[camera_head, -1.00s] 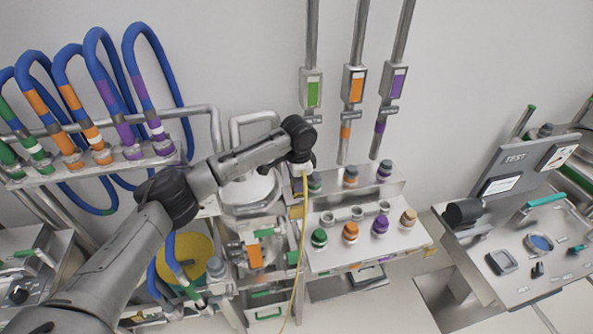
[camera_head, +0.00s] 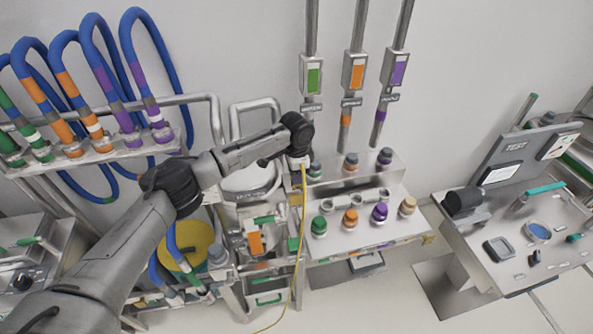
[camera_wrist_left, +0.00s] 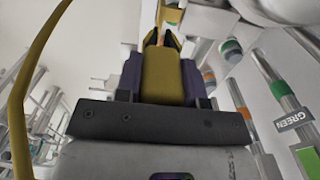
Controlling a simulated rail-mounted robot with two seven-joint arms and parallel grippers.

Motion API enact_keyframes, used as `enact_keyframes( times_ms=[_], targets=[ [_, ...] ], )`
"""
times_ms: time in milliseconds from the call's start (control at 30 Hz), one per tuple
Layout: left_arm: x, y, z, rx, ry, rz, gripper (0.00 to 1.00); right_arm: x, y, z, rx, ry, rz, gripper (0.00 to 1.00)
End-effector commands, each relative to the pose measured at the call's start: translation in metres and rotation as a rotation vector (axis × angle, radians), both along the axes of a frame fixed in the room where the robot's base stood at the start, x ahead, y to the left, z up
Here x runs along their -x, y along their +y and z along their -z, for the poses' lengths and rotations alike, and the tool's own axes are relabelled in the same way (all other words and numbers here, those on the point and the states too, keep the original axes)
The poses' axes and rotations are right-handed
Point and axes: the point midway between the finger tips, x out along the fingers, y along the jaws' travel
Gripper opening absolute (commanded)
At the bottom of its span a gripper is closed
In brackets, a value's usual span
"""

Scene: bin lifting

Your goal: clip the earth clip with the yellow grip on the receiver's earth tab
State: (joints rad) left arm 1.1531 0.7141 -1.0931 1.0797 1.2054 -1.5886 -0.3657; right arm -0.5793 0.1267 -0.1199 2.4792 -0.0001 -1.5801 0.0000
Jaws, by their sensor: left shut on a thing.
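My left gripper (camera_head: 299,162) points down in the head view, at the near left end of the bottle rack. In the left wrist view it is shut on the earth clip's yellow grip (camera_wrist_left: 162,78). The clip's small dark jaws show beyond the grip, against an orange and pale background. A yellow cable (camera_head: 300,225) hangs from the gripper to the floor; it also shows in the left wrist view (camera_wrist_left: 18,110). A steel vessel (camera_head: 250,180), seemingly the receiver, stands behind and below my left forearm, partly hidden. I cannot make out the earth tab. My right gripper is not in view.
A steel rack (camera_head: 372,198) with several coloured-cap bottles stands right of the gripper. Pipes with green, orange and purple labels (camera_head: 353,75) run down the wall. Blue hoses (camera_head: 165,60) hang at left. A yellow drum (camera_head: 190,243) is below my arm. A test bench (camera_head: 515,255) stands at right.

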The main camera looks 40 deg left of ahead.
Motion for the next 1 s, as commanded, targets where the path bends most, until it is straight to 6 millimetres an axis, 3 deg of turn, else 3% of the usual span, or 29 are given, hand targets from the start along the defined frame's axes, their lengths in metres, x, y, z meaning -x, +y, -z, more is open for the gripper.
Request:
enact_keyframes(
  times_ms=[533, 1000],
  targets=[
    [0.000, 0.000, -0.002, 0.000, 0.000, 0.000, 0.04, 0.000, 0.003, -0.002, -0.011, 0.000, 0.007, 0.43],
    [0.000, 0.000, 0.017, -0.001, 0.001, 0.001, 0.04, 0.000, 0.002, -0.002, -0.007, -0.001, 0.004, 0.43]
  ],
)
